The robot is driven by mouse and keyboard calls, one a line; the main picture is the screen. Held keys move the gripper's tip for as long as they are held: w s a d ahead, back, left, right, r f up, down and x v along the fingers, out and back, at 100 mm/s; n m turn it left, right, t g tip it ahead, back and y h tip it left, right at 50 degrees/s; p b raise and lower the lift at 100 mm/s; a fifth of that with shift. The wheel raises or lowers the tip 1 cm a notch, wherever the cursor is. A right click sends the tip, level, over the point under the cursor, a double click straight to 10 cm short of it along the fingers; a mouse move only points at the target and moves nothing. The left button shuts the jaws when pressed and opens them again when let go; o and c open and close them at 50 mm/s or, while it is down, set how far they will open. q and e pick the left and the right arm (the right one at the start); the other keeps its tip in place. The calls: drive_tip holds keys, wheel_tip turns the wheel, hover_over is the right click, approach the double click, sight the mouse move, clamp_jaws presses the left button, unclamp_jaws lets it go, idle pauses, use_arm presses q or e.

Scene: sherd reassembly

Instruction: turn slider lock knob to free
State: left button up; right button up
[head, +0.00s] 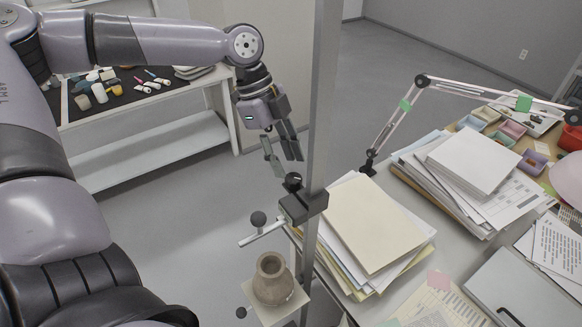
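A grey vertical post (324,100) carries a black slider block (305,206). A dark knob (293,181) sits at the block's upper left and looks like the lock knob; its turn position cannot be read. A light rod with a round dark knob (258,218) sticks out to the left of the block. My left gripper (288,166) hangs just above the upper knob, fingers pointing down. Its fingers are apart with nothing visible between them, and I see no clear contact with the knob. My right gripper is out of view.
A brown pot (271,281) stands on a small pale platform (273,313) below the slider, with another dark knob (241,312) beside it. Paper stacks (372,222) and a jointed lamp arm (395,122) are right of the post. Open floor (185,215) lies left.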

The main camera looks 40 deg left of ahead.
sight(293, 177)
use_arm(q)
drive_tip(key=shift+x, duration=2)
drive_tip(key=shift+c, duration=0.4)
drive_tip(key=c, duration=0.8)
